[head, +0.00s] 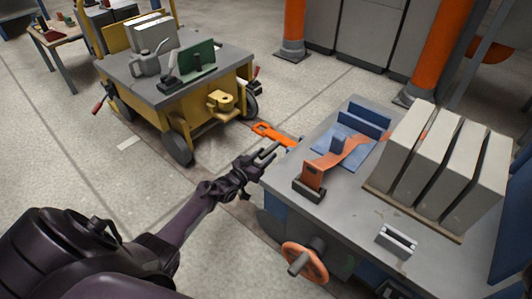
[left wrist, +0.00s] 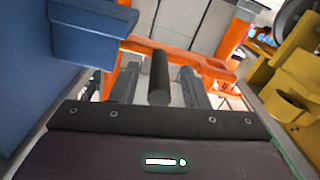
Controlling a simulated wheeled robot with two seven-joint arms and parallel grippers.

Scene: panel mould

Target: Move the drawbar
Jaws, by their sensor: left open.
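The orange drawbar (head: 272,133) lies between the yellow cart's hitch bracket (head: 220,101) and the blue-sided bench. In the left wrist view the drawbar (left wrist: 190,58) crosses ahead of the fingers, with the yellow bracket (left wrist: 290,105) at right. My left gripper (head: 268,155) is open, just on the near side of the drawbar. In the left wrist view a dark round bar (left wrist: 160,78) shows between its two fingers; I cannot tell whether they touch it. The drawbar's end at the bench is partly hidden. My right gripper is not in view.
The grey-topped bench (head: 350,215) at right bears grey upright panels (head: 440,160), a blue fixture with an orange strip, and an orange handwheel (head: 305,262) on its side. The yellow cart (head: 165,95) carries a watering can (head: 150,62). Floor between them is open.

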